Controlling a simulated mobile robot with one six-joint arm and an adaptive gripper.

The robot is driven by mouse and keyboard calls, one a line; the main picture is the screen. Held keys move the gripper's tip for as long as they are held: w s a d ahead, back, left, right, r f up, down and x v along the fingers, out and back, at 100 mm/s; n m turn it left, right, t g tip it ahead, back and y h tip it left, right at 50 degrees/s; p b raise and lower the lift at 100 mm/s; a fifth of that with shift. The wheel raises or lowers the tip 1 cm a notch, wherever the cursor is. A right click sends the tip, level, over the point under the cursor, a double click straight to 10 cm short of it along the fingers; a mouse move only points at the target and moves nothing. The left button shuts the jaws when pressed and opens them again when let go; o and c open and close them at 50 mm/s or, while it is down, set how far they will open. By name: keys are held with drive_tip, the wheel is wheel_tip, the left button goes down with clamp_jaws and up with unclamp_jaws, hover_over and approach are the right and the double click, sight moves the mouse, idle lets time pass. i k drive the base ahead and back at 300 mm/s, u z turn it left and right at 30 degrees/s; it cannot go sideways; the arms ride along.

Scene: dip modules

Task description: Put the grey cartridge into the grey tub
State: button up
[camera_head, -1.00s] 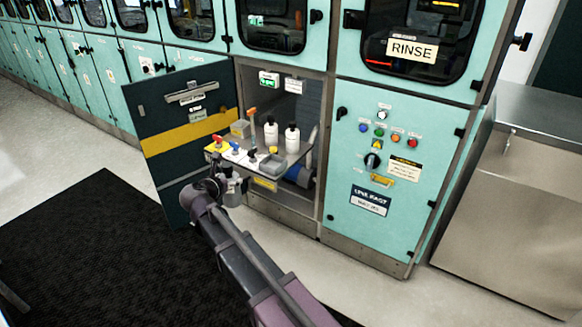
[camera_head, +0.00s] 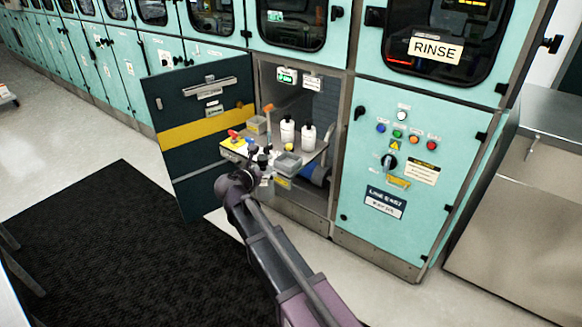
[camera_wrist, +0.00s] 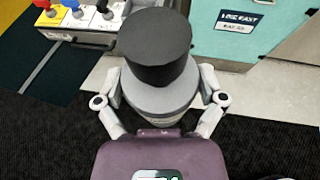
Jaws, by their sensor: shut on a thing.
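My gripper (camera_wrist: 158,118) is shut on the grey cartridge (camera_wrist: 160,88), a light grey round body with a wide dark grey top, seen close up in the wrist view. The fingers clasp it on both sides. In the head view my gripper is small, in front of the shelf of the open cabinet, and partly blends with the things behind it. The grey tub (camera_head: 287,165) is a small open box at the right front of that shelf, right of my gripper. The inside of the tub is too small to make out.
The shelf also holds two white bottles (camera_head: 287,131) (camera_head: 308,137), a yellowish tub (camera_head: 257,125) and coloured-topped pieces, including a red one (camera_wrist: 42,4) and a blue one (camera_wrist: 70,4). The open dark door (camera_head: 200,135) stands to the left. A black mat (camera_head: 120,240) covers the floor.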

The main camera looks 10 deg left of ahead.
sight(289, 165)
drive_tip(key=u, duration=0.05)
drive_tip(key=i, duration=1)
drive_tip(key=z, duration=0.05)
